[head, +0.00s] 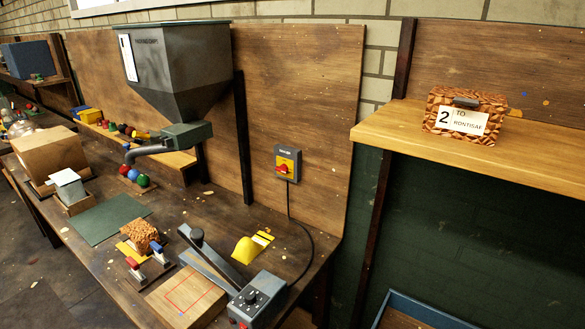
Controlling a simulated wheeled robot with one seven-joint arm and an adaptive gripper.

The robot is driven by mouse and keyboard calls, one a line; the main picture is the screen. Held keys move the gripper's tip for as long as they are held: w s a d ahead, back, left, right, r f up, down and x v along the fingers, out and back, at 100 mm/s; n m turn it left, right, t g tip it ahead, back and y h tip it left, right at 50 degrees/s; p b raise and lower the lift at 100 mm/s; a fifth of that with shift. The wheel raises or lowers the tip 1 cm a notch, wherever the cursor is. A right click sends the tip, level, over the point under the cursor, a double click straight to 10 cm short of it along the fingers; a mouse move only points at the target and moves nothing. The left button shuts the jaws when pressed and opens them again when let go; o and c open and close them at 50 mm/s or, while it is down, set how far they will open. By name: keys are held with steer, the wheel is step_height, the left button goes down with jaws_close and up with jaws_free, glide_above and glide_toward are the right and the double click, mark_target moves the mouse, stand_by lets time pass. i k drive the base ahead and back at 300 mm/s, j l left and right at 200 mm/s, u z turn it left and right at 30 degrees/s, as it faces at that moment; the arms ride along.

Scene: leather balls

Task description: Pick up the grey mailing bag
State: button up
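I cannot make out a grey mailing bag for certain in the head view. A yellow, bag-like item (251,246) lies on the bench behind the sealer. A small pale grey-white block or box (69,187) stands at the left of the bench; I cannot tell that it is a bag. My gripper is not in view.
A grey sealer (257,296) with a long arm lies on the bench's front, beside a board with a red outline (187,298). A grey hopper (175,65) hangs behind. A green mat (106,218) is bare. A labelled brown parcel (466,115) sits on the right shelf.

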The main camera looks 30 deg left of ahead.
mark_target(69, 194)
steer(key=u, duration=2.65)
steer(key=i+j+u, duration=0.25)
steer(key=i+j, duration=0.2)
steer(key=j, duration=0.25)
steer(key=i+j+u, duration=0.3)
steer(key=i+j, duration=0.2)
steer(key=j, duration=0.15)
steer(key=i+z, duration=0.15)
steer(key=i, duration=0.3)
steer(key=i+j+z, duration=0.15)
steer(key=i, duration=0.3)
steer(key=i+j+z, duration=0.15)
steer(key=i, duration=0.35)
steer(key=i+j+z, duration=0.15)
steer(key=i, duration=0.3)
steer(key=i+l+z, duration=0.1)
steer(key=i+z, duration=0.25)
steer(key=i, duration=1.2)
steer(key=i+j, duration=0.2)
steer(key=i, duration=0.15)
